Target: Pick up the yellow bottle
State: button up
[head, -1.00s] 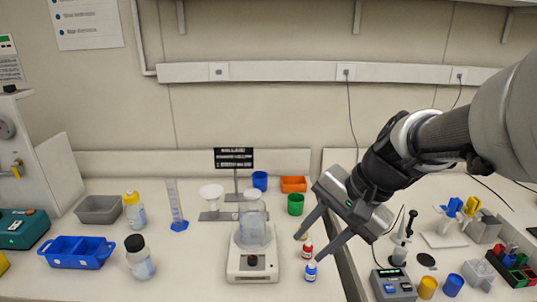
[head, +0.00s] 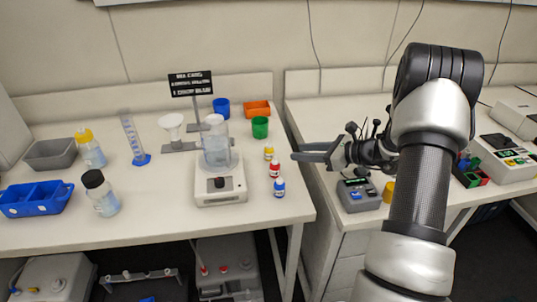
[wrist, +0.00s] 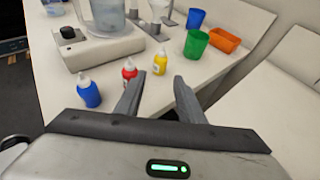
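A small yellow bottle (head: 269,152) stands upright on the left bench, behind a small red bottle (head: 275,169) and a small blue bottle (head: 279,187). In the wrist view the yellow bottle (wrist: 160,62) is ahead, between the lines of my two fingers and beyond their tips. The red bottle (wrist: 129,73) is close to the left fingertip, and the blue bottle (wrist: 88,92) is farther left. My gripper (head: 298,153) is open and empty, to the right of the bottles and pointing toward them. Its spread fingers also show in the wrist view (wrist: 158,80).
A white stirrer (head: 221,190) with a beaker stands left of the small bottles. A green cup (head: 260,128), a blue cup (head: 221,106) and an orange tray (head: 257,108) are behind them. A larger yellow-capped bottle (head: 92,150) stands far left. A gap separates the two benches.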

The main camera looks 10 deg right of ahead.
jog(key=x, duration=1.2)
jog(key=shift+p, duration=0.35)
jog(key=c, duration=0.7)
notch_tip(320, 180, up, 10)
jog(key=s, duration=0.1)
jog(key=shift+s+a+r+m+t+h+p, duration=0.25)
jog(key=shift+s+m+t+h+p, duration=0.55)
jog(key=shift+s, duration=2.25)
jog(key=shift+s+a+r+m+t+h+p, duration=0.15)
jog(key=shift+s+r+m+h+p, duration=0.35)
jog(key=shift+s+p, duration=1.65)
jog(key=shift+s+a+r+m+t+h+p, duration=0.1)
jog(key=shift+s+a+r+m+t+h, duration=0.35)
jog(key=shift+s, duration=3.45)
jog(key=shift+d+f+m, duration=0.15)
jog(key=shift+f+m, duration=0.1)
